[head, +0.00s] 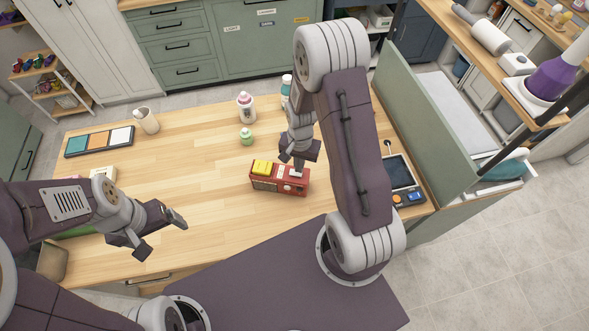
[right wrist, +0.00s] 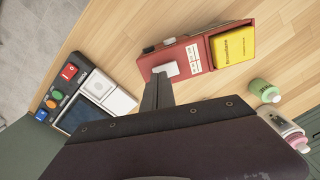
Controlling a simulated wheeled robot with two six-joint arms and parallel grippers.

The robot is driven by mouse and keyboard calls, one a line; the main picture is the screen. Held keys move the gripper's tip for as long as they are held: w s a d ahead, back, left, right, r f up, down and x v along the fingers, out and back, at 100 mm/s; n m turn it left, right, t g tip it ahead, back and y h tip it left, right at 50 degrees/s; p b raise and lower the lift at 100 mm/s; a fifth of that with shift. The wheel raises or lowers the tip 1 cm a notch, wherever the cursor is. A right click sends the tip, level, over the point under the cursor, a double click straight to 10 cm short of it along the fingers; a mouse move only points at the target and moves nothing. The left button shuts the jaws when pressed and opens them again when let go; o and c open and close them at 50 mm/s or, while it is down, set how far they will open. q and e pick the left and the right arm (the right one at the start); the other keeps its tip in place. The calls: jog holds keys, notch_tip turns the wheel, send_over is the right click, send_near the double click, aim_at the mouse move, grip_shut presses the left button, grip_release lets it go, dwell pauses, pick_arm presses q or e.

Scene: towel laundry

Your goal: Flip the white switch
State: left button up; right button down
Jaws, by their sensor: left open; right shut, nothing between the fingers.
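A red box (head: 279,181) stands on the wooden table, with a yellow block on its left part and a white switch (head: 296,174) on its right part. In the right wrist view the white switch (right wrist: 166,70) shows on the red box (right wrist: 190,58). My right gripper (head: 297,166) is shut and empty, pointing down at the white switch. Its fingertips (right wrist: 160,78) lie right at the switch's edge; I cannot tell whether they touch it. My left gripper (head: 163,235) is open and empty over the table's left part, away from the box.
A dark-screened device with buttons (head: 408,197) lies at the table's right edge. A green bottle (head: 246,136) and a pink-capped bottle (head: 245,108) stand behind the box. A white cup (head: 147,121) and a colour-panel tray (head: 99,141) are at the back left. The table's middle is clear.

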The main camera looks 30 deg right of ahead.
notch_tip(320, 180, up, 5)
jog(key=p, duration=0.4)
jog(key=shift+r, duration=0.2)
jog(key=t+b, duration=0.1)
jog(key=b, duration=0.8)
send_over(292, 169)
notch_tip(292, 169, down, 4)
jog(key=shift+f, duration=0.1)
jog(key=b, duration=0.2)
jog(key=a+f+n+t+b, duration=0.1)
jog(key=b, duration=0.1)
jog(key=shift+s+a, duration=0.1)
jog(key=shift+s, duration=0.15)
jog(key=s+a+f+n+b, duration=0.1)
jog(key=s+n+b, duration=0.4)
jog(key=s, duration=0.5)
jog(key=shift+s+a+f+n+g, duration=0.2)
jog(key=shift+a+n+g, duration=0.3)
jog(key=shift+n, duration=0.7)
jog(key=shift+a, duration=0.15)
